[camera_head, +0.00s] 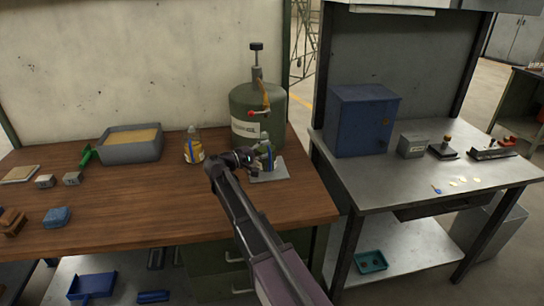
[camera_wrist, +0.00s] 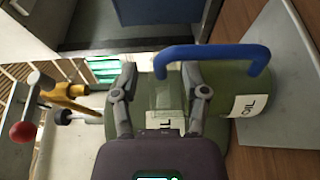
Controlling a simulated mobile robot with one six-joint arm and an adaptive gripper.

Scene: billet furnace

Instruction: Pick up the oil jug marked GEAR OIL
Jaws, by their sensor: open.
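In the wrist view the jug (camera_wrist: 232,82) shows a blue handle (camera_wrist: 215,50) and a white label partly reading OIL; the word GEAR is not readable. My gripper (camera_head: 246,157) is just in front of the jug and partly covers it. In the wrist view my open gripper (camera_wrist: 160,82) has a finger on each side of green surface with a pale label. I cannot tell whether the fingers touch it.
A large green tank (camera_head: 245,98) with a red-knobbed tap stands right behind the jug. An amber bottle (camera_head: 194,150) and a grey tray (camera_head: 107,149) stand to the left. The grey sheet (camera_head: 283,172) lies near the bench's right edge. A blue cabinet (camera_head: 358,120) stands on the metal table.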

